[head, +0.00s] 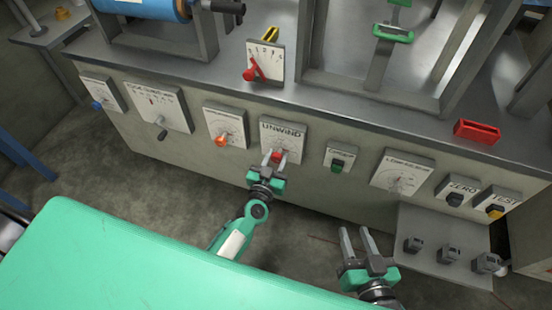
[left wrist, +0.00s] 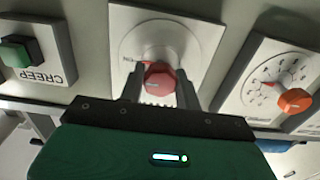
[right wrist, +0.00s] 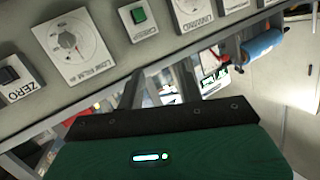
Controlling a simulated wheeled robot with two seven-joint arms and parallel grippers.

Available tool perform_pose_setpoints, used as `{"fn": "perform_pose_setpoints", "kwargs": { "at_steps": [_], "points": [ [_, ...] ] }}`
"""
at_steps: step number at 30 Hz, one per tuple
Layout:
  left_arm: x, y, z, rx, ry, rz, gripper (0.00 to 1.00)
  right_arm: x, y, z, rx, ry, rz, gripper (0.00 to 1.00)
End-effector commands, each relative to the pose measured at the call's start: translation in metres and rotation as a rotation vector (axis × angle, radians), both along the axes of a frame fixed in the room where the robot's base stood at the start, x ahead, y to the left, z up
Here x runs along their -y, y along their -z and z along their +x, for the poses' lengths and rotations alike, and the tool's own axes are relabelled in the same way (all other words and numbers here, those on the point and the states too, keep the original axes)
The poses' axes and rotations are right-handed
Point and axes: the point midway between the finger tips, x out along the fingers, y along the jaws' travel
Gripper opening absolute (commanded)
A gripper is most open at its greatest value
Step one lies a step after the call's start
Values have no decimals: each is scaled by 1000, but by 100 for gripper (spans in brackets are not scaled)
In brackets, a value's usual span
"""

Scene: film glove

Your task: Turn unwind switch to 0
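The unwind switch is a red knob (head: 277,157) on a white plate labelled UNWIND (head: 283,135) on the front of the grey machine. In the left wrist view the red knob (left wrist: 159,76) sits between the fingers of my left gripper (left wrist: 160,92). My left gripper (head: 273,159) has its fingers spread around the knob; small gaps seem to show, and firm contact cannot be made out. The plate's 0 mark is not readable. My right gripper (head: 363,238) is open and empty, low in front of the machine; its fingers also show in the right wrist view (right wrist: 160,90).
An orange knob (head: 221,140) is left of the unwind plate. A green CREEP button (head: 337,164) is to its right, followed by a dial plate (head: 402,174) and the ZERO (head: 456,198) and TEST (head: 495,210) switches. A small shelf (head: 445,262) juts out below.

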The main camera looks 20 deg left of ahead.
Motion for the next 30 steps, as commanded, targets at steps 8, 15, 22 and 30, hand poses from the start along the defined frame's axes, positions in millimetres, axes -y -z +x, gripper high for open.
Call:
{"fn": "perform_pose_setpoints", "kwargs": {
  "at_steps": [8, 15, 22, 30],
  "points": [
    [0, 0, 0, -1, -1, -22, 11, 0, 1, -1, -9, -2, -3, 36],
    [0, -2, 0, -5, 1, -131, 11, -1, 14, -11, -100, -21, -35, 36],
    [-1, -2, 0, -11, 0, -326, 11, 9, 16, -10, -171, -17, -84, 36],
    [-1, -1, 0, -20, 1, -582, 11, 18, 19, -10, -238, -13, -127, 36]
  ]
}}
